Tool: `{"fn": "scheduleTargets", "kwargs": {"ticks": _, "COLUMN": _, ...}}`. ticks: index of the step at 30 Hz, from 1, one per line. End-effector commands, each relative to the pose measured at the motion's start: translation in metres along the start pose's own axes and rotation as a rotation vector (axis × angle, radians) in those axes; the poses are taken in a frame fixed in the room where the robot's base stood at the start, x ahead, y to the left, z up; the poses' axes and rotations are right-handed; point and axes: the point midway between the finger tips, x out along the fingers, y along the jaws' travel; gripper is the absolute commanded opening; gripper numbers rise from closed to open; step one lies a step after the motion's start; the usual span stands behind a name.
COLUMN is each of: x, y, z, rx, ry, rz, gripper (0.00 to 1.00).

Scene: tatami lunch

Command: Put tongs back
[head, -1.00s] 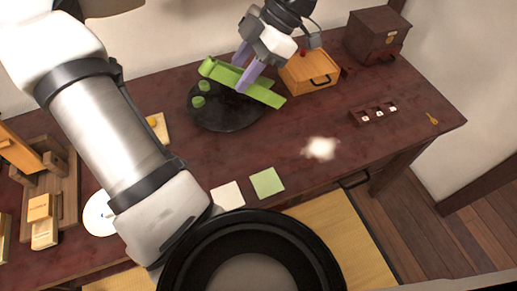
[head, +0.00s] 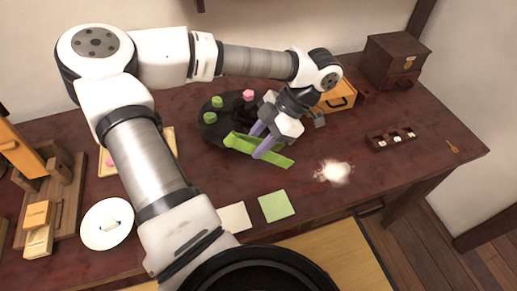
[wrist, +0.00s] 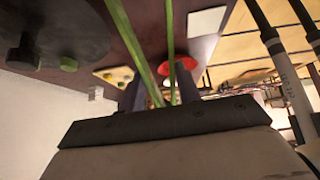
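My gripper (head: 260,143) has purple fingers and is shut on the green tongs (head: 278,159). It holds them over the front right edge of the round black tray (head: 213,132), apparently above the table. In the wrist view, the two long green arms of the tongs (wrist: 171,45) run out between the fingers (wrist: 160,95). Green pieces (head: 217,102) and a pink piece (head: 248,95) sit on the tray; dark pieces beside the pink one are partly hidden by my gripper. I cannot tell where the tongs' resting place is.
An orange-brown box (head: 338,98) stands behind my gripper, near a dark chest (head: 393,62). A dark sectioned holder (head: 391,138) lies right. A white powdery patch (head: 334,171), a green square (head: 276,206), a cream square (head: 235,217) and a white plate (head: 107,224) occupy the front.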

Motion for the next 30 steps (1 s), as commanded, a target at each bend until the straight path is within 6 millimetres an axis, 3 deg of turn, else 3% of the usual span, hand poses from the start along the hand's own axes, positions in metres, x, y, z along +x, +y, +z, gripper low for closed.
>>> {"fn": "scheduleTargets", "kwargs": {"ticks": 8, "x": 0.029, "y": -0.002, "z": 0.023, "rx": 0.003, "ry": 0.000, "rz": -0.002, "gripper": 0.31}}
{"fn": "scheduleTargets", "kwargs": {"ticks": 25, "x": 0.038, "y": -0.002, "z": 0.029, "rx": 0.001, "ry": 0.001, "rz": 0.000, "gripper": 0.31}}
{"fn": "scheduleTargets", "kwargs": {"ticks": 30, "x": 0.037, "y": -0.002, "z": 0.028, "rx": 0.002, "ry": 0.000, "rz": 0.000, "gripper": 0.55}}
